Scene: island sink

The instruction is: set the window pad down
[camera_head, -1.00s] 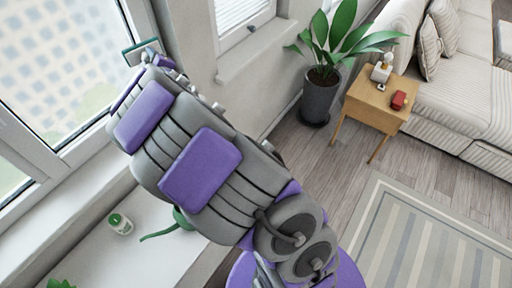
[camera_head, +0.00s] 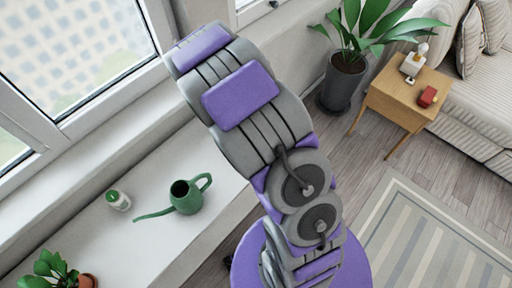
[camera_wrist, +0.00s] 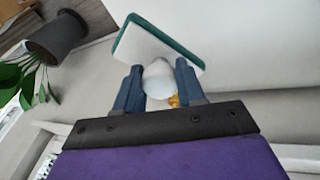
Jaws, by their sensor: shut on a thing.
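The window pad (camera_wrist: 148,45) is a flat white slab with a green edge and a rounded white grip. It shows in the wrist view, tilted, just beyond the fingertips. My gripper (camera_wrist: 158,70) has its two blue fingers on either side of the white grip and is shut on it. A small yellow bit shows beside the grip; I cannot tell what it is. In the head view my arm hides the gripper and the pad.
The white sill (camera_head: 95,240) holds a green watering can (camera_head: 187,197), a small white and green container (camera_head: 118,201) and a potted plant (camera_head: 55,272). A plant in a dark pot (camera_head: 342,82) and a wooden side table (camera_head: 408,97) stand beyond my arm.

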